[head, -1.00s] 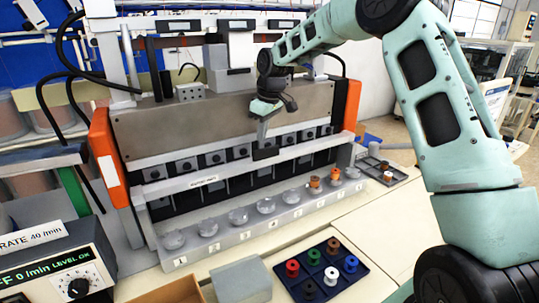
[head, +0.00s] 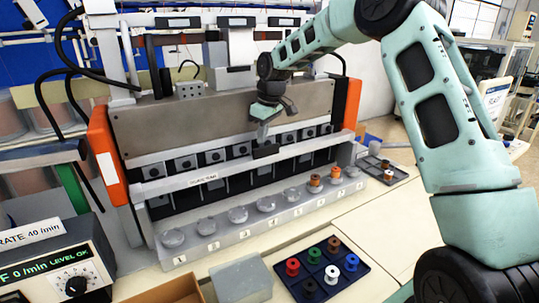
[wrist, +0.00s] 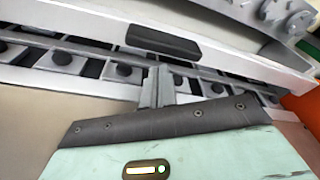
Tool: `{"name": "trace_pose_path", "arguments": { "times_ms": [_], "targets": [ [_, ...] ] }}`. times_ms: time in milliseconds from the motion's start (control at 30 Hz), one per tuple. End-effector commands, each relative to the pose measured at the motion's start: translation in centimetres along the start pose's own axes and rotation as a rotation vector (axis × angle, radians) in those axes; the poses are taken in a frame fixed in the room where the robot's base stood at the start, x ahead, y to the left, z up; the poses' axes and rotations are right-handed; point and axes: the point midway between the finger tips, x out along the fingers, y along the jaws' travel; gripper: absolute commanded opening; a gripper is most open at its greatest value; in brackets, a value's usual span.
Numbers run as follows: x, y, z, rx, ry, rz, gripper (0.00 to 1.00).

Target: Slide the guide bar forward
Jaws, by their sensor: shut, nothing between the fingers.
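The guide bar (head: 225,174) is a long pale rail with a small label, running across the front of the machine above the row of bowls. A black block-shaped handle (head: 265,151) sits near its middle; it also shows in the wrist view (wrist: 162,40). My gripper (head: 262,140) points down just above and behind the handle. In the wrist view, the shut grey fingers (wrist: 157,82) are on the machine-panel side of the handle, very close to it. Whether they touch it cannot be told. Nothing is held.
A row of clear bowls (head: 238,214) on a numbered ledge lies in front of the bar. Orange uprights (head: 106,158) flank the machine. A blue tray of coloured spools (head: 345,284), a grey block (head: 240,278) and a control box (head: 60,265) stand nearer.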

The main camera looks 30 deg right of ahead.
Motion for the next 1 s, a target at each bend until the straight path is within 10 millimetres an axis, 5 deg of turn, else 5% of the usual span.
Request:
{"name": "trace_pose_path", "arguments": {
  "times_ms": [1000],
  "targets": [
    [4.0, -0.1, 1.0, 0.0, -0.006, -0.005, 0.0]
  ]
}}
